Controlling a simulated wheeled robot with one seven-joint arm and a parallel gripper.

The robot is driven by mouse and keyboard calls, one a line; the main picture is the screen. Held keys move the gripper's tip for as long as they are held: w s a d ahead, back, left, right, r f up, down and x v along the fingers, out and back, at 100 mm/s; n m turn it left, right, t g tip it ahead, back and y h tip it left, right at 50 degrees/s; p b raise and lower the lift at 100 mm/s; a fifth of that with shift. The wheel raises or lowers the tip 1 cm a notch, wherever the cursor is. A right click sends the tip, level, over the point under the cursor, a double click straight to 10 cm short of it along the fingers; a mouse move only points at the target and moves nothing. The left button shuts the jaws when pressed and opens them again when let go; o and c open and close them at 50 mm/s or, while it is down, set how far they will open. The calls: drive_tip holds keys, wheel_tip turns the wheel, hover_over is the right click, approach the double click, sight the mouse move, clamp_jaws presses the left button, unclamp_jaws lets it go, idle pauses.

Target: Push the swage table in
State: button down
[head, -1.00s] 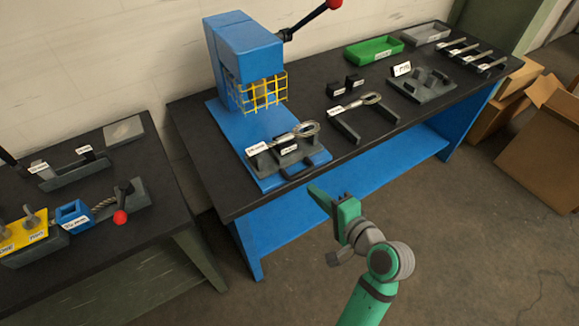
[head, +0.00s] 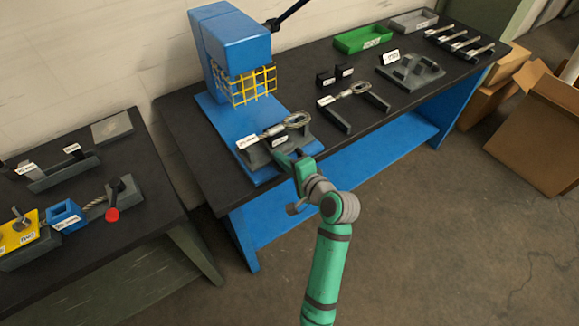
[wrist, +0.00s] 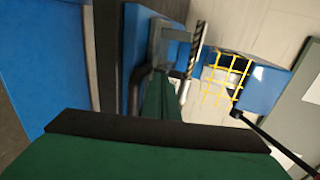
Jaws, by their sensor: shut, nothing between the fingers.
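The swage table (head: 259,157) is a dark grey slide on the blue base of the press (head: 235,45). It sits out in front of the yellow mesh guard (head: 252,86). A rope with a looped end (head: 296,120) and a white tag lies across its supports. My gripper (head: 298,158) is shut and empty at the table's front edge, covering part of its front bar. In the wrist view, my closed green fingers (wrist: 160,100) point toward the grey table parts (wrist: 168,42). Whether they touch is unclear.
A second looped rope (head: 352,91) rests on a stand to the right. Small black blocks (head: 334,75), a green tray (head: 362,39) and a grey fixture (head: 410,70) are farther along the bench. Another bench (head: 120,235) stands at left.

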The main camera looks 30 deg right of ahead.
drive_tip(key=shift+w, duration=0.35)
